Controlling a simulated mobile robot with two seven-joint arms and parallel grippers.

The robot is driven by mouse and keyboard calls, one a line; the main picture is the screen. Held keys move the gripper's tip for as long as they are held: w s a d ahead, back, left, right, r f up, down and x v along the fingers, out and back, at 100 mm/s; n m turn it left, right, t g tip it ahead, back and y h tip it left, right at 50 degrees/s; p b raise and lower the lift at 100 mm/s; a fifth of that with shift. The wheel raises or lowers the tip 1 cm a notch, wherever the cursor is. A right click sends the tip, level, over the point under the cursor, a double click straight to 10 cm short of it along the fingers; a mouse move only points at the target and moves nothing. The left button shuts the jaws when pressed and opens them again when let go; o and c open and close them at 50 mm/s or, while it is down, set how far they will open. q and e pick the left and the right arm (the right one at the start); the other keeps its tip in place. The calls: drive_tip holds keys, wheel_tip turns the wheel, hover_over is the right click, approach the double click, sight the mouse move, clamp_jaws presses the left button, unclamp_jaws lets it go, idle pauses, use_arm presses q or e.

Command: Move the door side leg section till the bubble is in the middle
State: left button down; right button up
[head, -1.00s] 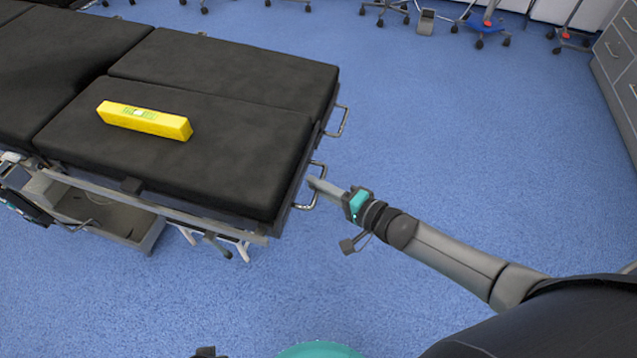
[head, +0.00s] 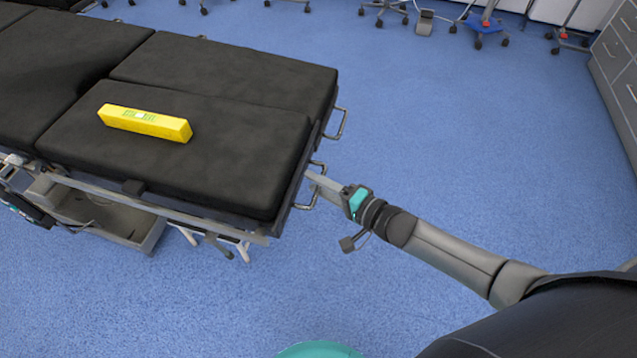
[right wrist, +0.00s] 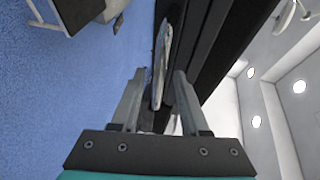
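The leg section (head: 235,165) nearer to me is a black pad with a metal handle (head: 311,190) at its right end. A yellow spirit level (head: 165,126) lies on it; its green vial shows on top, but the bubble's exact place is too small to tell. My right gripper (head: 312,182) is at this handle. In the right wrist view its two fingers (right wrist: 157,98) stand apart with the pale handle (right wrist: 161,62) between them, and gaps show at its sides. My left gripper is not in view.
The other leg section (head: 235,75) lies beside it on the far side, with its own handle (head: 338,123). Metal rails and a tray (head: 120,228) are under the table. Blue floor (head: 470,150) is clear to the right; wheeled stands and drawers are at the back.

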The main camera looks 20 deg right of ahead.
drive_tip(key=shift+s+f, duration=0.1)
drive_tip(key=shift+s, duration=0.05)
use_arm(q)
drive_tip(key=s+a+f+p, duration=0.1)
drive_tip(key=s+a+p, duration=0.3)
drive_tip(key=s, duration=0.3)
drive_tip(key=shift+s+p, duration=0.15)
drive_tip(key=shift+p, duration=0.2)
use_arm(e)
drive_tip(key=v, duration=1.5)
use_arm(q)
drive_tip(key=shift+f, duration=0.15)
